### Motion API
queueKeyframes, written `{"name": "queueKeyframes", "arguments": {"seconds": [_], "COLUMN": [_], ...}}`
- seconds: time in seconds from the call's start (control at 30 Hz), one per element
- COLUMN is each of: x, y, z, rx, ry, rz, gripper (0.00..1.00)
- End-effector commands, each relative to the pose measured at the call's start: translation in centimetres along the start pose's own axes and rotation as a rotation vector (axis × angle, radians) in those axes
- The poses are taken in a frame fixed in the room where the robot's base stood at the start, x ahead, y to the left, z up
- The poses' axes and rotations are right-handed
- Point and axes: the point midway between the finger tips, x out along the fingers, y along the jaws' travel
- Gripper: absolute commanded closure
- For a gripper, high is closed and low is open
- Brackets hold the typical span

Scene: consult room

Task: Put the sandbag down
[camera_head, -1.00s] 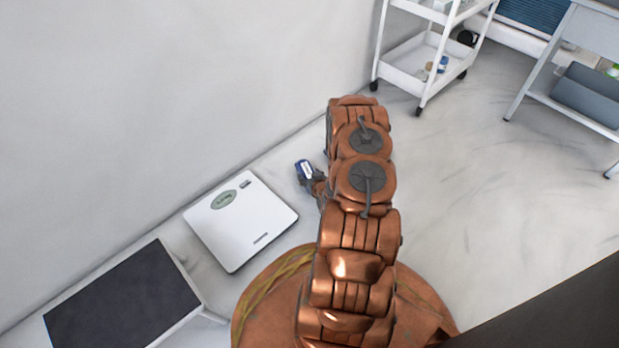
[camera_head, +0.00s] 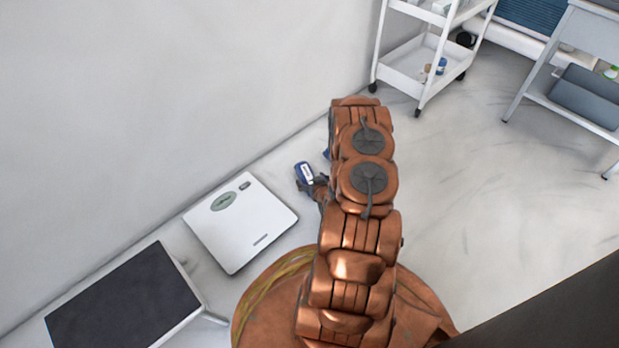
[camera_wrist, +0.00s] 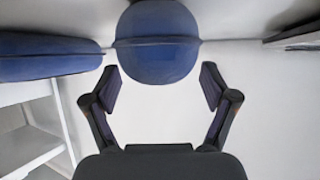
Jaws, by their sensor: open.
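A dark blue rounded sandbag (camera_wrist: 157,40) with a seam across it fills the top middle of the wrist view. My gripper (camera_wrist: 158,82) is open, with one finger on each side of the bag's near end. A gap shows between each finger and the bag. What lies under the bag is hidden.
A second blue bag (camera_wrist: 50,58) lies at left on a white shelf unit (camera_wrist: 32,130). A white scale (camera_head: 240,222) and a dark-topped step (camera_head: 125,300) stand along the wall. A white trolley (camera_head: 410,68) is at the back; the floor right of my arm is clear.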

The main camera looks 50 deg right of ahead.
Motion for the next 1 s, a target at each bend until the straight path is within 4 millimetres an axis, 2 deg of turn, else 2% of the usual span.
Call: {"name": "queueKeyframes", "arguments": {"seconds": [0.2,0.4,0.5,0.77,1.0], "x": [-4.7,-8.0,-9.0,-9.8,-9.0], "y": [0.1,0.1,0.1,0.0,0.0], "z": [-0.3,-0.2,-0.2,-0.5,-3.0], "rx": [0.004,0.003,0.002,-0.017,-0.117], "ry": [-0.002,-0.002,0.0,-0.017,-0.155], "rz": [0.002,0.001,0.001,-0.006,-0.026], "gripper": [0.15,0.15,0.15,0.15,0.15]}}
